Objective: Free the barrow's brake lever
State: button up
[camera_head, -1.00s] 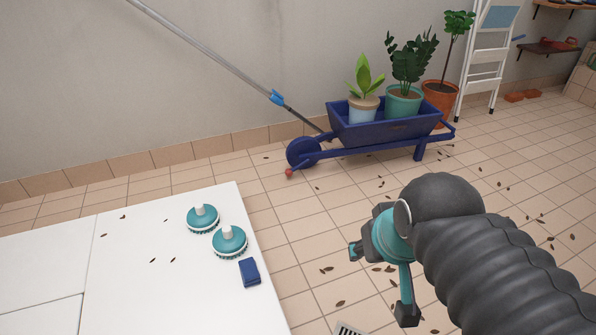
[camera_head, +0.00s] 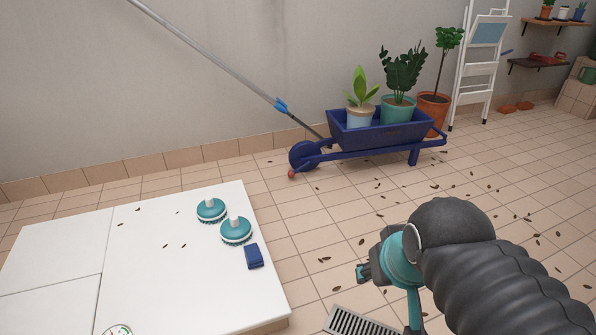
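The blue barrow (camera_head: 385,137) stands on the tiled floor by the wall, its wheel at the left end. A small red knob (camera_head: 292,174) sits low beside the wheel, apparently the end of the brake lever; the lever itself is hard to make out. A long grey pole (camera_head: 215,66) with a blue clip leans across the wall, its lower end reaching behind the wheel; I cannot tell whether it touches the barrow. My gripper (camera_head: 388,300) is in front, well short of the barrow, with its fingers spread and empty. The lower finger is partly cut off by the frame's edge.
Potted plants (camera_head: 397,108) stand in and behind the barrow. A white table (camera_head: 150,270) at left holds two teal brushes (camera_head: 236,231) and a blue block (camera_head: 254,256). A floor drain (camera_head: 360,322) lies in front. A step ladder (camera_head: 481,60) leans at right. Leaf-strewn floor lies open before the barrow.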

aim_at(292, 174)
jog(key=z, duration=0.45)
jog(key=i, duration=3.55)
jog(key=u, duration=0.55)
